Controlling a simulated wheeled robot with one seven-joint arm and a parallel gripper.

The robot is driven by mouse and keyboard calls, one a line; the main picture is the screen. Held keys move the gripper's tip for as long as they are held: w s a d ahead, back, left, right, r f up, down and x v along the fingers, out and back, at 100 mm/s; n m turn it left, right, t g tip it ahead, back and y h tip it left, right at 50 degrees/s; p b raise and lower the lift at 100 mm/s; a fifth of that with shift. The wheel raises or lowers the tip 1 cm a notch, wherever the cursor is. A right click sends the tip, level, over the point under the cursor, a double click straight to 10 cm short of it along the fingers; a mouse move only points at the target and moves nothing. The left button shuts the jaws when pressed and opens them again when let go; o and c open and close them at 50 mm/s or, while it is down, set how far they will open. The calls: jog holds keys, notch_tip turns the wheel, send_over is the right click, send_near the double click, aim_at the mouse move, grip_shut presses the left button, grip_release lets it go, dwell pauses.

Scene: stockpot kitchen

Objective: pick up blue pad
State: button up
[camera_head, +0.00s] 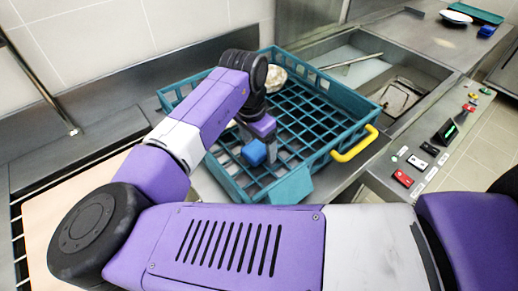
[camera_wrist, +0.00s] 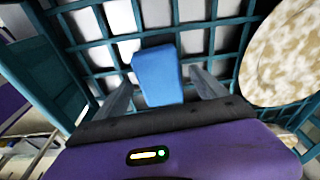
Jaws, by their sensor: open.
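The blue pad (camera_head: 254,152) is a small block inside the teal crate (camera_head: 292,187), near its front left side. It also shows in the wrist view (camera_wrist: 157,75), over the crate's grid floor. My gripper (camera_head: 264,150) points down into the crate, right at the pad. In the wrist view my gripper (camera_wrist: 160,78) is open, with one finger on each side of the pad and a visible gap on both sides. I cannot tell how deep the fingertips are beside it. My gripper hides part of the crate floor in the head view.
A cream speckled dish (camera_head: 275,78) is in the crate's back part, close right in the wrist view (camera_wrist: 293,50). The crate walls surround my gripper. A yellow handle (camera_head: 355,145) is on its right. Another blue object (camera_head: 487,31) and a white dish (camera_head: 456,17) are far right.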

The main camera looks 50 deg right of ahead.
aim_at(259, 147)
jog(key=shift+c, duration=0.4)
jog(key=c, duration=1.4)
jog(key=shift+o, duration=0.2)
jog(key=shift+r, duration=0.2)
notch_tip(259, 147, up, 20)
jog(key=shift+r, duration=0.1)
jog(key=o, duration=0.6)
jog(key=shift+c, duration=0.2)
jog(key=c, duration=0.4)
jog(key=shift+s, duration=0.1)
